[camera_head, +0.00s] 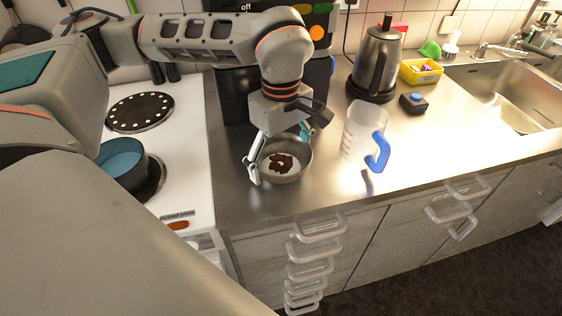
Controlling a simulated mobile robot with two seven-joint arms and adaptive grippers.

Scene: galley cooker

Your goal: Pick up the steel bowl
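The steel bowl (304,163) stands upright on the steel counter near its front edge, with something brown and white inside. My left gripper (279,156) reaches down over the bowl from above with its fingers spread. One finger is at the bowl's left side, outside the rim. The other is at the back right, partly hidden behind the wrist. I cannot tell whether either finger touches the bowl. My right gripper is not in view.
A clear measuring jug (360,132) with a blue handle stands close to the bowl's right. A kettle (376,62), yellow box (421,72) and sink (505,90) are farther right. The white stove with a blue-lined pot (122,158) is left. The counter's front right is clear.

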